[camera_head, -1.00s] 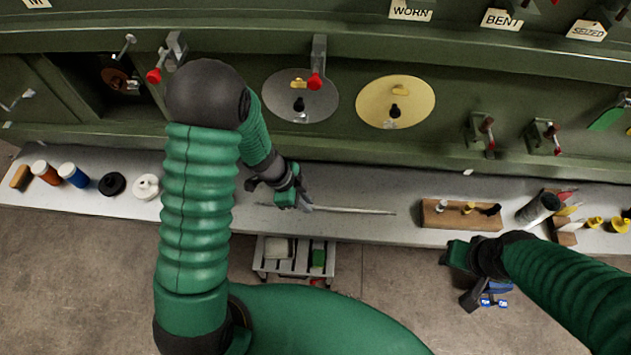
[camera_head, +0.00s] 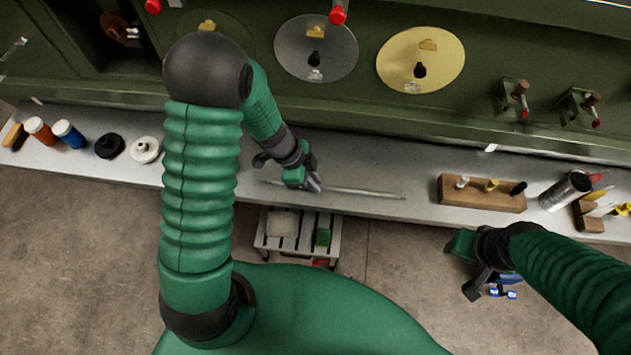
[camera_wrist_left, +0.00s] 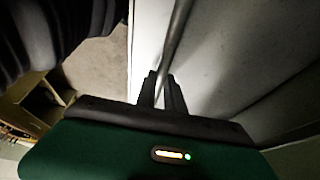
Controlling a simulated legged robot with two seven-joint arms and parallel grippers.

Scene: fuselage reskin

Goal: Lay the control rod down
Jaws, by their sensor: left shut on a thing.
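The control rod (camera_head: 365,193) is a thin grey metal bar. It lies level along the pale shelf (camera_head: 410,207) in the head view, at or just above its surface; I cannot tell which. My left gripper (camera_head: 314,186) is shut on the rod near its middle. In the left wrist view the rod (camera_wrist_left: 180,30) runs up and away from between the two dark fingers (camera_wrist_left: 163,90).
A wooden block with several pegs (camera_head: 470,200) stands on the shelf to the right, beside a metal cylinder (camera_head: 565,190). Orange and blue bottles (camera_head: 68,133) and black and white round parts (camera_head: 145,150) stand at the left. A slatted crate (camera_head: 300,250) sits below the shelf.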

